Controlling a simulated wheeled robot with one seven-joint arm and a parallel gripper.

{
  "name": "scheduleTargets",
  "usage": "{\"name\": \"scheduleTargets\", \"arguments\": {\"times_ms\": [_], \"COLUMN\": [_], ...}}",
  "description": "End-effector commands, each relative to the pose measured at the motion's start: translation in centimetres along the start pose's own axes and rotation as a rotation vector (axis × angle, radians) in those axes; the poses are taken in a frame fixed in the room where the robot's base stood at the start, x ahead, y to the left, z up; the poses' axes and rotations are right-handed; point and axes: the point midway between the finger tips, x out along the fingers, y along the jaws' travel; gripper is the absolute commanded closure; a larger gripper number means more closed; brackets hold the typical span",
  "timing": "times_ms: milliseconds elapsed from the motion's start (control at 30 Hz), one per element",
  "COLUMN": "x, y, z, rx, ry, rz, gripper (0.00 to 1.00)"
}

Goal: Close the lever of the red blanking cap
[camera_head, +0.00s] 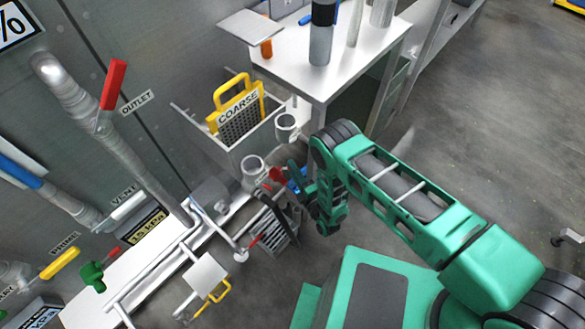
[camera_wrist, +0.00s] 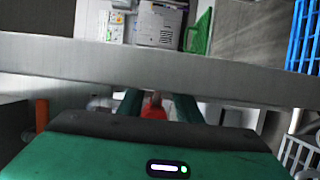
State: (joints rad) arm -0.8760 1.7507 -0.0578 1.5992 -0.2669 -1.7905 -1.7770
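A red part (camera_head: 276,174), which looks like the red blanking cap or its lever, is beside the grey cylindrical fitting near the end of the low bench. My gripper (camera_head: 298,180) is just right of it, and its fingers look spread. In the wrist view the red part (camera_wrist: 154,110) shows between the two green fingers of my gripper (camera_wrist: 157,104). Narrow gaps seem to separate it from the fingers; I cannot tell whether either one touches. My gripper's body hides the lower part of the cap, and the lever's angle is not clear.
A grey cylindrical fitting (camera_head: 253,168) stands left of my gripper. A yellow-handled COARSE basket (camera_head: 237,108) sits behind it. A white table (camera_head: 345,62) with bottles is at the back. A rack with a red handle (camera_head: 257,240) is below.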

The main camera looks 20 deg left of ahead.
Motion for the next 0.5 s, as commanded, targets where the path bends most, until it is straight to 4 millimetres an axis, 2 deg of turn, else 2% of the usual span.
{"name": "scheduleTargets", "arguments": {"times_ms": [167,467,500], "x": [1.14,1.27,1.27], "y": [0.05,0.02,0.01], "z": [0.01,0.01,0.01], "rx": [0.001,0.0,0.0], "ry": [0.0,0.0,0.0], "rz": [0.0,-0.001,-0.001], "gripper": [0.69,0.69,0.78]}}
